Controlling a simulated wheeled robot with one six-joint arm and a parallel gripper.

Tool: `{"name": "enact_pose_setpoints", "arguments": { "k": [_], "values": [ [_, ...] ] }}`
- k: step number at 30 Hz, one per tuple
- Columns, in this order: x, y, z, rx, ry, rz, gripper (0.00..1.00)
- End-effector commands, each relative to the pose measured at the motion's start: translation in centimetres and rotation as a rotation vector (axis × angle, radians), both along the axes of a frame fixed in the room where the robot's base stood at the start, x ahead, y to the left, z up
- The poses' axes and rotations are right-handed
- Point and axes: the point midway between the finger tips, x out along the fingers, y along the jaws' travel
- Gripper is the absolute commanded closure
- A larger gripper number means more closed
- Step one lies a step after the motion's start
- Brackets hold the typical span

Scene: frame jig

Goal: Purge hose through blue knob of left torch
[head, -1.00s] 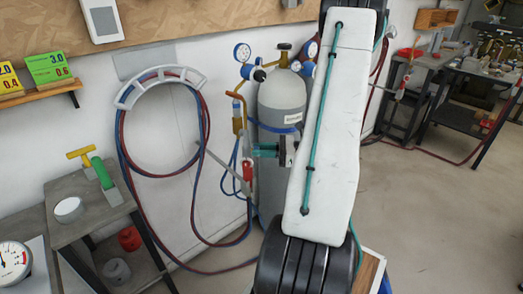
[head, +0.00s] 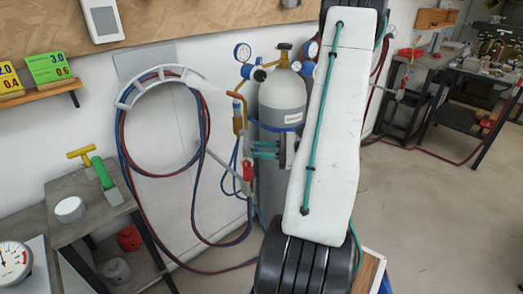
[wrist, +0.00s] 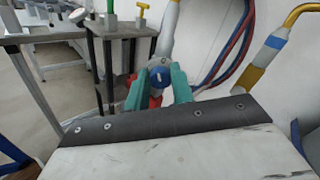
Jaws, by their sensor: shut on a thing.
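The left torch (head: 238,118) hangs upright beside the grey gas cylinder, with a bent copper-coloured neck at its top. A red part (head: 248,171) shows low on it. In the wrist view the blue knob (wrist: 157,75) sits between the teal fingers of my gripper (wrist: 156,84), which are shut on it from both sides. The head view shows my gripper (head: 262,149) reaching left to the torch from behind my white arm link; the knob is hidden there. A pale haze (head: 214,99) shows left of the copper neck.
A grey gas cylinder (head: 280,105) with gauges stands close behind my gripper. Red and blue hoses (head: 122,140) loop over a white wall hanger (head: 160,78). A small grey table (head: 88,215) is at left; open floor lies at right.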

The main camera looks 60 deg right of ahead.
Motion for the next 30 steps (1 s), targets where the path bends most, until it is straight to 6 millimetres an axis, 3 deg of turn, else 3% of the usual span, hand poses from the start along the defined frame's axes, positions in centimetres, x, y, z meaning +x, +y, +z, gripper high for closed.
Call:
{"name": "enact_pose_setpoints", "arguments": {
  "k": [23, 24, 25, 30],
  "values": [
    [-0.01, 0.03, 0.01, -0.100, -0.061, 0.000, 0.99],
    [-0.01, 0.03, 0.01, -0.100, -0.061, 0.000, 0.65],
    [0.00, 0.03, 0.01, -0.100, -0.061, 0.000, 0.57],
    [0.00, 0.04, 0.00, -0.100, -0.061, 0.000, 0.55]
  ]
}}
